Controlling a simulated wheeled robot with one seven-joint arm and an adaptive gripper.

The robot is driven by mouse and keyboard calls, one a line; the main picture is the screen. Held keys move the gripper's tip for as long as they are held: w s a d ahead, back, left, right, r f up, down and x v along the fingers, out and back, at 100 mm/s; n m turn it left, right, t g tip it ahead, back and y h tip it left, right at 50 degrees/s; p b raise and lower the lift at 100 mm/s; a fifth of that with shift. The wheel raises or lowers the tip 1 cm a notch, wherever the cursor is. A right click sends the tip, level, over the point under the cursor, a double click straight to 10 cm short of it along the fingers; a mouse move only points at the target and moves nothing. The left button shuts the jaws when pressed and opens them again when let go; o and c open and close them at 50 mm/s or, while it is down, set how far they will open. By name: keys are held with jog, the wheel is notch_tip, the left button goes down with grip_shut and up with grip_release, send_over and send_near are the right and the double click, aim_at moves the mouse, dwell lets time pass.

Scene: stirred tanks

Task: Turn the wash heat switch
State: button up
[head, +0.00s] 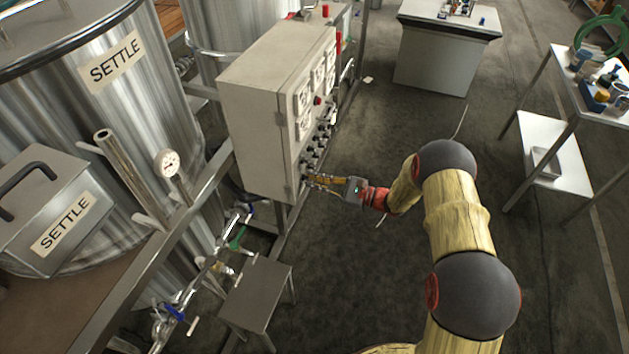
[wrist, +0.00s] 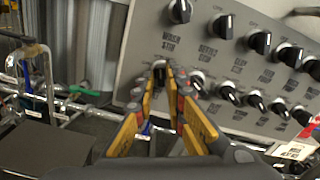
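The control panel is the sloped grey face of a cabinet (head: 262,105); its knobs show close up in the wrist view. A black switch knob (wrist: 160,70) at the left end of the lower row is straight ahead of my fingertips. Its label is hidden behind my gripper, so I cannot read whether it is wash heat. The knob above it (wrist: 180,11) has the label WASH STIR under it. My gripper (wrist: 163,88) has its yellow fingers apart, with a gap between them, one on each side of the lower knob. I cannot tell whether they touch it. In the head view my gripper (head: 318,181) is at the panel's lower near corner.
Other knobs run to the right, the closest being (wrist: 197,83). Metal tanks (head: 110,75) labelled SETTLE and pipes with valves (head: 185,298) stand left. A small metal stand (head: 258,290) is below the cabinet. The floor (head: 370,270) is clear around my arm.

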jog(key=shift+o, duration=1.4)
jog(key=shift+d, duration=0.1)
jog(key=v, duration=1.1)
jog(key=shift+d, duration=0.4)
